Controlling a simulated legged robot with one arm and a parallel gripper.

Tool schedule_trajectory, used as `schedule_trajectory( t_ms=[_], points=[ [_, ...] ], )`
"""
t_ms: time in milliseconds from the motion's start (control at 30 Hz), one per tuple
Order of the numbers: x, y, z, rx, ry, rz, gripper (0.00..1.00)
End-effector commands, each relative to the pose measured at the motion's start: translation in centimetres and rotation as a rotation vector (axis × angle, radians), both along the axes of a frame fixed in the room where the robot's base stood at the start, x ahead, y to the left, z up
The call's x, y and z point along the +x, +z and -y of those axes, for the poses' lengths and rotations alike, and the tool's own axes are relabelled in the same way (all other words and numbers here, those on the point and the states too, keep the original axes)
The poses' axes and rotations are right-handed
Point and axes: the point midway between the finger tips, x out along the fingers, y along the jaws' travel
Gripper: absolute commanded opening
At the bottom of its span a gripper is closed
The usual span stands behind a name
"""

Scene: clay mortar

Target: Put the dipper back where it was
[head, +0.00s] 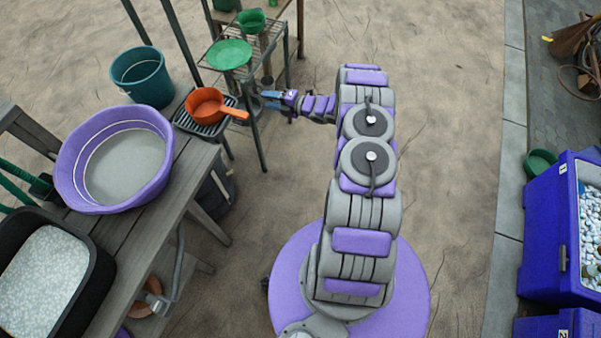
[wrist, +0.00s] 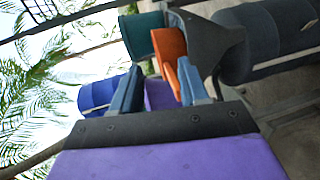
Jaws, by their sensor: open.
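The orange dipper (head: 206,103) sits on a dark slatted rack (head: 186,124) at the end of the wooden bench. Its handle points right, toward my gripper (head: 268,100). My gripper is open, just right of the handle end, and looks apart from it. In the wrist view the dipper (wrist: 169,47) shows ahead, beyond the fingers of my gripper (wrist: 158,88). Its handle appears near the right finger, which overlaps part of it. I cannot tell the exact gap.
A purple basin (head: 75,178) and a black tub of white pebbles (head: 14,238) stand on the bench (head: 185,178). A teal bucket (head: 142,76) is behind the rack. A metal shelf with a green bowl (head: 229,54) stands close behind my gripper. Sandy ground is open at right.

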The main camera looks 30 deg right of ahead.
Motion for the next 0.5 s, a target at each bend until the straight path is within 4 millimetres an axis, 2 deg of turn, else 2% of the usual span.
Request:
schedule_trajectory(
  t_ms=[33, 100, 200, 333, 500],
  points=[
    [1.3, 1.5, 0.5, -0.023, -0.037, -0.038, 0.44],
    [2.7, 3.1, 1.6, -0.045, -0.105, -0.099, 0.44],
    [4.1, 5.6, 2.8, -0.067, -0.207, -0.182, 0.44],
    [5.2, 9.3, 4.3, -0.076, -0.351, -0.279, 0.44],
    [4.8, 14.1, 5.6, -0.058, -0.547, -0.403, 0.44]
  ],
)
